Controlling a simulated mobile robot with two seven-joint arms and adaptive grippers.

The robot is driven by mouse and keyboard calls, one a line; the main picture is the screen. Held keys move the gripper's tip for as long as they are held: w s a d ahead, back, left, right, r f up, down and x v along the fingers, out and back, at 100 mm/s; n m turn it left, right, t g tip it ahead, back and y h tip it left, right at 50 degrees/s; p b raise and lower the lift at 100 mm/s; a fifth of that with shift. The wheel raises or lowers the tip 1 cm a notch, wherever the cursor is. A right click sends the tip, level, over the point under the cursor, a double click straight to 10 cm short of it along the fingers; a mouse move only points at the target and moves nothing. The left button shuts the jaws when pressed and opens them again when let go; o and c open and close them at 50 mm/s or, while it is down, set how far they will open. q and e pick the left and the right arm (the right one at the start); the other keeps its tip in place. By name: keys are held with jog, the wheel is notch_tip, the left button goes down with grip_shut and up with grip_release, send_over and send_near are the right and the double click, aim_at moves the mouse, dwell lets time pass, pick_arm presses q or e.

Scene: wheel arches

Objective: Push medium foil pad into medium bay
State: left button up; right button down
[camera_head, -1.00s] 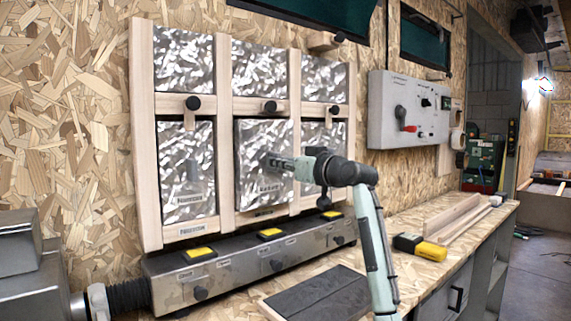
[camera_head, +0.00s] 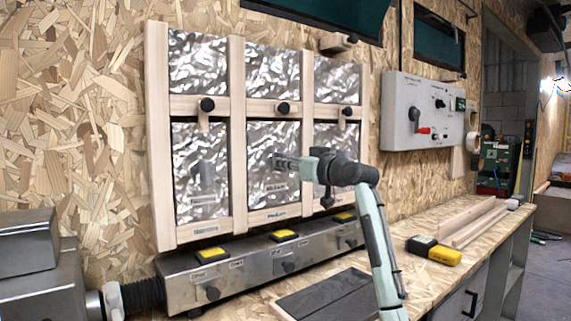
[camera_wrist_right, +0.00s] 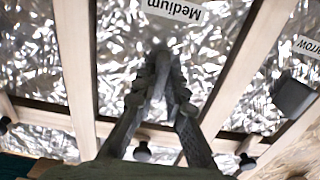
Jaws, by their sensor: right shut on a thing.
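The medium foil pad (camera_head: 273,150) is a crinkled silver panel with a "Medium" label, upright in the lower middle bay of the wooden frame (camera_head: 238,150). It sits between the two uprights and above the lower rail, which carries a matching label; its exact depth is hard to tell. My right gripper (camera_head: 283,163) is in front of the pad, shut on its grip, which the fingers mostly hide. In the wrist view the fingers (camera_wrist_right: 160,65) are close together against the foil (camera_wrist_right: 215,50), just beside the upside-down label. My left gripper is not in view.
The narrow foil pad (camera_head: 199,150) with a grey grip block fills the left bay. Black knobs (camera_head: 283,107) line the middle rail. A metal duct (camera_head: 265,266) with yellow-topped switches runs below. A yellow-black tool (camera_head: 433,250) and wooden strips (camera_head: 480,222) lie on the bench.

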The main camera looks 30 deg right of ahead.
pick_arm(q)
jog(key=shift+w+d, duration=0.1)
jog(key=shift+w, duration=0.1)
pick_arm(e)
jog(key=shift+w, duration=0.1)
jog(key=c, duration=1.5)
grip_release()
jog(key=shift+w, duration=0.15)
pick_arm(q)
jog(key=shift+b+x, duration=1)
jog(key=shift+b, duration=0.1)
pick_arm(e)
jog(key=shift+s+d, duration=0.25)
jog(key=shift+s, duration=3.1)
jog(key=shift+s+d, duration=0.3)
jog(key=shift+s, duration=3)
jog(key=shift+s+d, duration=0.25)
jog(key=shift+s, duration=3.1)
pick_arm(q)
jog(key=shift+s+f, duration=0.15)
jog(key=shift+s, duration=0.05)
